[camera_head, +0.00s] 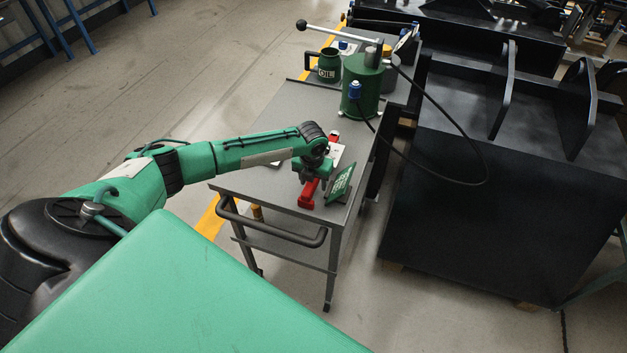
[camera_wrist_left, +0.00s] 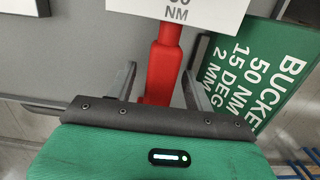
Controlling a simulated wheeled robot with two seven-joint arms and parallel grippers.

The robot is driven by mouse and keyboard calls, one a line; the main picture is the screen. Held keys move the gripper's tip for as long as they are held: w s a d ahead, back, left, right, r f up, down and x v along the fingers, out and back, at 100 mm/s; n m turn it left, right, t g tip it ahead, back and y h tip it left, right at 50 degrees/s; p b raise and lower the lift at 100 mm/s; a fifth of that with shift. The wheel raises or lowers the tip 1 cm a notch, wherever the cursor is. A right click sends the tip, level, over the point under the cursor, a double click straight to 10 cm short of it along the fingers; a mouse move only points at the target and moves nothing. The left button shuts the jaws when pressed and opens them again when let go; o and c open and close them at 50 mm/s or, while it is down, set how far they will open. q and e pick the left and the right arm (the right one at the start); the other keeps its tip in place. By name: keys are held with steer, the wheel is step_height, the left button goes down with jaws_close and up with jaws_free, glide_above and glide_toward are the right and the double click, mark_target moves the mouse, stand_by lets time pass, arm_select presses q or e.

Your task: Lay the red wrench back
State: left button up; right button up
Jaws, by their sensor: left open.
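The red wrench (camera_head: 308,193) lies on the grey cart top near its front edge. In the left wrist view the red wrench (camera_wrist_left: 162,66) runs up between my gripper's fingers, and a white card marked NM covers its upper part. My left gripper (camera_head: 312,172) is over the wrench at the cart; in the wrist view the left gripper (camera_wrist_left: 160,85) is open, with a finger on each side of the red handle and gaps visible. Whether the wrench touches the cart top under the gripper is hidden. My right gripper is not in view.
A green sign (camera_head: 340,184) stands beside the wrench on the right. Farther back on the cart (camera_head: 285,115) are a green pump canister (camera_head: 361,88) with a black hose and a green oil can (camera_head: 329,66). A large black block (camera_head: 480,190) stands right of the cart.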

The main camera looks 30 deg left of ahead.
arm_select(q)
step_height(320, 180, up, 14)
steer(key=s+b, duration=0.1)
steer(key=b, duration=0.2)
steer(key=shift+s+d+f, duration=0.15)
stand_by(0.4)
